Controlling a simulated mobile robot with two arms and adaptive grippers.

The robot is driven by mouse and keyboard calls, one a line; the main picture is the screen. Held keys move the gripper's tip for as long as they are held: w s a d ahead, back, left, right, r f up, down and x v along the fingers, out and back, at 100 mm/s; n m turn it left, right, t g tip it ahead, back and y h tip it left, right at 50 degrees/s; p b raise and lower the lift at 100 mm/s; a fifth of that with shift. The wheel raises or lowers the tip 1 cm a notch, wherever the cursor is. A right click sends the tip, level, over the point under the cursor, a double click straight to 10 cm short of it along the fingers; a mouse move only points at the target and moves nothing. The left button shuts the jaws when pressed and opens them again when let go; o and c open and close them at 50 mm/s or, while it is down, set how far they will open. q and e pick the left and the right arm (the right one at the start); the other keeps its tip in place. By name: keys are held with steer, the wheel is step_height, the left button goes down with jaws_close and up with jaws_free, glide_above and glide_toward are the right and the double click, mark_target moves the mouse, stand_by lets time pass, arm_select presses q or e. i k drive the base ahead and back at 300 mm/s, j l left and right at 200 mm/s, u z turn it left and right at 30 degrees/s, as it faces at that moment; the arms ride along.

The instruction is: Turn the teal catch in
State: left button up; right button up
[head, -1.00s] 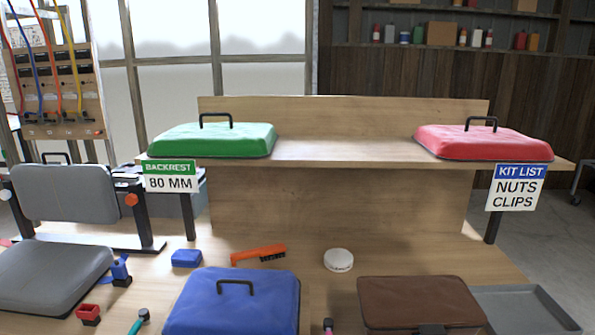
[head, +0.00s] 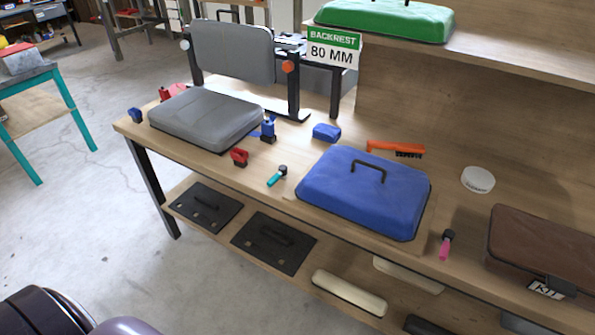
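The teal catch (head: 275,178) lies at the front of the wooden bench (head: 460,211), a small teal lever with a black knob at its upper right end. It sits left of the blue padded panel (head: 365,195) and below the red clip-like block (head: 239,157). A similar pink catch (head: 444,250) with a black knob sits right of the blue panel. Neither of my grippers shows in the head view. A dark rounded part of my own body fills the lower left corner.
A grey seat pad (head: 205,118) and upright grey backrest (head: 234,52) stand at the bench's left. An orange brush (head: 396,150), white round tub (head: 478,180) and brown kit case (head: 540,248) lie to the right. A lower shelf holds black plates (head: 274,242). Floor at left is open.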

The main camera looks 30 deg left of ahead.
mark_target(277, 177)
steer(key=i+j+u, duration=0.2)
steer(key=u, duration=0.2)
steer(key=i+j+u, duration=0.25)
steer(key=u, duration=0.2)
